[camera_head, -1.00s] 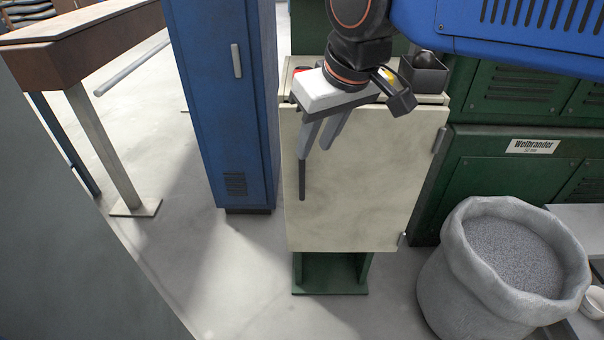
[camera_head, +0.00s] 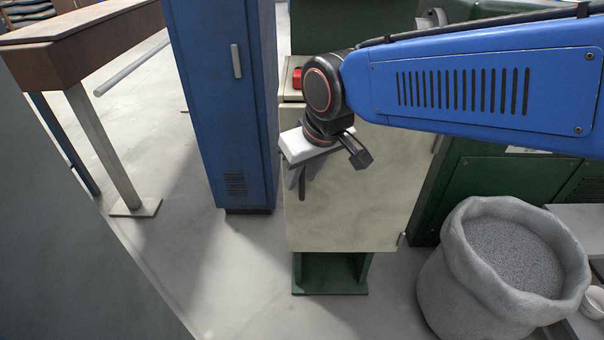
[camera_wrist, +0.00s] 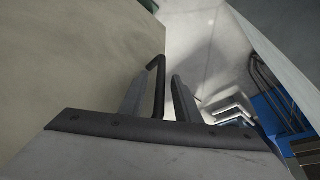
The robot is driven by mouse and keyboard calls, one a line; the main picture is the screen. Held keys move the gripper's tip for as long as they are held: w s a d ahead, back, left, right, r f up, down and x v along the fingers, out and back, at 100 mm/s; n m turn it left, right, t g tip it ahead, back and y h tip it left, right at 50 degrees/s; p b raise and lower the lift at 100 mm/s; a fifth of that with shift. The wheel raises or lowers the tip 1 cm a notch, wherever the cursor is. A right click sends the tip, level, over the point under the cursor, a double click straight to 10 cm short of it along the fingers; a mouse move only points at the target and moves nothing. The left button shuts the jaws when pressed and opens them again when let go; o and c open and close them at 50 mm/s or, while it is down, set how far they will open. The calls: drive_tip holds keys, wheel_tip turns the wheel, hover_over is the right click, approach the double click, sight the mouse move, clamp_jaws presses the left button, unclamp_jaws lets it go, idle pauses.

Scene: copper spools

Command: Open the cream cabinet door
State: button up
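The cream cabinet door (camera_head: 350,220) is closed in the middle of the head view, its hinge side at the right. Its dark bar handle (camera_head: 302,187) is near the door's left edge, mostly hidden by my gripper (camera_head: 303,176). In the wrist view the door (camera_wrist: 75,60) fills the left side. There the black handle (camera_wrist: 160,92) stands between the two fingers of my gripper (camera_wrist: 161,74). The left finger is close to the handle; whether it touches I cannot tell. A gap shows between the handle and the right finger. The gripper is open around the handle.
A blue locker (camera_head: 215,110) stands left of the cabinet. A grey sack of granules (camera_head: 505,265) stands on the floor at the right, near the door's hinge side. A red object (camera_head: 297,78) is on the cabinet top. The floor (camera_head: 240,280) in front is clear.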

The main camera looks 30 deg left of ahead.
drive_tip(key=shift+c, duration=0.6)
clamp_jaws()
